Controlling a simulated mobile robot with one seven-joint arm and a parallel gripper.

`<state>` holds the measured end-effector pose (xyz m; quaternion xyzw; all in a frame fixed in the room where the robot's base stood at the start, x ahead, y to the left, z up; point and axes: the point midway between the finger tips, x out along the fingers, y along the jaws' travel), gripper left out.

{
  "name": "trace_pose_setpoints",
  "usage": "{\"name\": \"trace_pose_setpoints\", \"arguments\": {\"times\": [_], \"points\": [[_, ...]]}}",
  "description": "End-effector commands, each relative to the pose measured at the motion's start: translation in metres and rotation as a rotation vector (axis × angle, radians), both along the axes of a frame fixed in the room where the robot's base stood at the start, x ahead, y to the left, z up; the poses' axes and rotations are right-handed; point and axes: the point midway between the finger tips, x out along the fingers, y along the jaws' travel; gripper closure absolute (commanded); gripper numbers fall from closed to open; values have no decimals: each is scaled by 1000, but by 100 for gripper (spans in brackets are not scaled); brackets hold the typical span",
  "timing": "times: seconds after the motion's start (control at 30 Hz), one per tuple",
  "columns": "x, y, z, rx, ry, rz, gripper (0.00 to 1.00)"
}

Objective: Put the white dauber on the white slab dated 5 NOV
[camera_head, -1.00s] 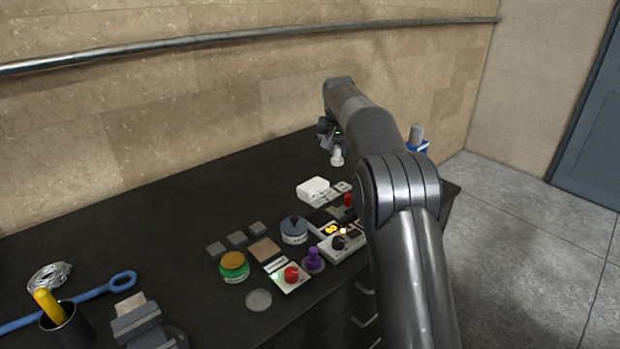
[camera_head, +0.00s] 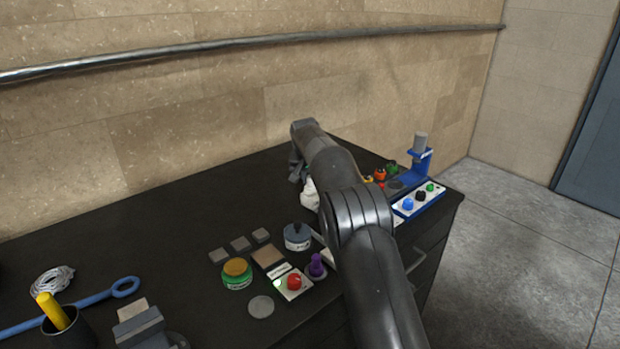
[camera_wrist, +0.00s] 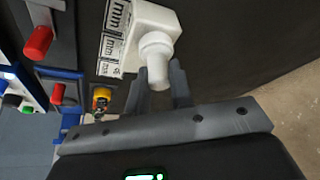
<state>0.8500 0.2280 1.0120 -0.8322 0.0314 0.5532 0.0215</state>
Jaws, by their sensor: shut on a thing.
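My gripper (camera_wrist: 160,82) is shut on the white dauber (camera_wrist: 156,52), a small rounded white piece held upright between the fingertips. In the wrist view the dauber overlaps a thick white slab (camera_wrist: 148,18); I cannot tell whether they touch. No date is readable on the slab. In the head view the white shape beside my arm (camera_head: 310,196) is partly hidden, and my gripper (camera_head: 297,172) is mostly covered by the arm, so the dauber cannot be made out there.
A blue stand (camera_head: 418,168) and a knob panel (camera_head: 416,200) are at the right end. A grey-lidded pot (camera_head: 297,236) and green jar (camera_head: 237,272) stand nearer. The back left of the table (camera_head: 170,225) is clear.

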Motion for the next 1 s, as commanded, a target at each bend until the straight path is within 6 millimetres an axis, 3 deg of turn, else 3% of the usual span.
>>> {"name": "trace_pose_setpoints", "arguments": {"times": [0.5, 0.53, 0.6, 0.8, 1.0], "points": [[0, 0, -9, 0, -1, 0, 100], [0, 0, -9, 0, -1, 0, 78], [0, 0, -9, 0, -1, 0, 72], [0, 0, -9, 0, -1, 0, 58], [0, 0, -8, 0, -1, 0, 58]]}}
